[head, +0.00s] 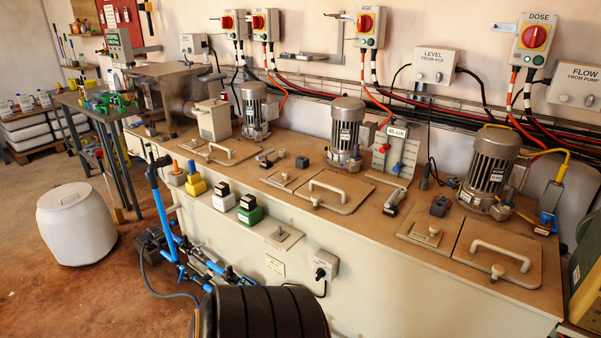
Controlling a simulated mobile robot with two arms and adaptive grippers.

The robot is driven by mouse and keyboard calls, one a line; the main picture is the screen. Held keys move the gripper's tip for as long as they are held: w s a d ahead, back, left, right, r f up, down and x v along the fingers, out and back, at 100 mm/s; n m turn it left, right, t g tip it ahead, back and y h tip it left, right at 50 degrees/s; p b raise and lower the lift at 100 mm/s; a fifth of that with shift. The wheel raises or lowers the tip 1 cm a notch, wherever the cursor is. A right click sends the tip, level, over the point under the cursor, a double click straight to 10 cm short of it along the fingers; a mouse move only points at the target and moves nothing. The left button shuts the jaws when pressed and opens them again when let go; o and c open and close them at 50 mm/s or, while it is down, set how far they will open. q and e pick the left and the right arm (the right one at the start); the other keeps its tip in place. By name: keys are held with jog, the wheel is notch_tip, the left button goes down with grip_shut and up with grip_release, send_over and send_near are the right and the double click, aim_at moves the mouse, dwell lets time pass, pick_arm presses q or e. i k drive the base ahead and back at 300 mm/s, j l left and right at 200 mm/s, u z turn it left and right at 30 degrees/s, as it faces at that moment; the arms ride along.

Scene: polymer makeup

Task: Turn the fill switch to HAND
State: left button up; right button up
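I cannot read a label saying FILL or HAND anywhere, so I cannot tell which control is the fill switch. One is under the AGE sign (366,24) and one under the DOSE sign (533,37). Two similar switch boxes (231,24) (263,24) hang further left, their signs too small to read. Neither of my grippers is in view.
A long cream tank (375,262) with motors and lidded hatches (501,252) stands below the switches. Grey LEVEL (434,65) and FLOW (574,88) boxes hang at the right. Blue piping (161,208) stands in front. A white drum (76,224) is on the open floor at left.

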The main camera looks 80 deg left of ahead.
aim_at(321, 273)
jog(key=u, duration=2.25)
